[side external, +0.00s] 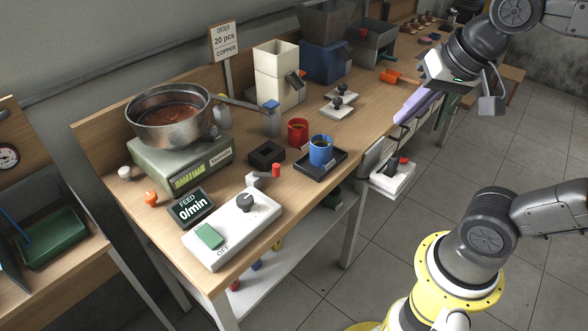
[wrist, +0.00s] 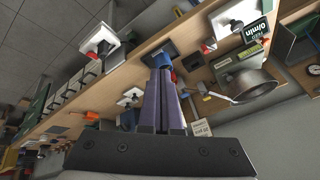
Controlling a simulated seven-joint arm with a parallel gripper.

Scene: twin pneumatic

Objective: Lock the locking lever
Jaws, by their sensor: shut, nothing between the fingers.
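A white box (side external: 393,181) with a black lever-like handle (side external: 392,164) and a small red part sits at the table's front edge in the side external view. It also shows at upper left in the wrist view (wrist: 102,40). I cannot tell for certain that this handle is the locking lever, nor its exact position. My gripper (side external: 398,120) has long purple fingers, held together and empty. It is in the air above the front edge, up and right of the white box. In the wrist view the fingertips (wrist: 160,74) overlap the blue cup; no contact is visible.
A blue cup (side external: 321,150) stands on a black tray, with a red cup (side external: 298,132) beside it. A white control box (side external: 231,236), a scale with a metal pan (side external: 168,118) and two black-knobbed plates (side external: 338,104) occupy the table. Open floor lies to the right.

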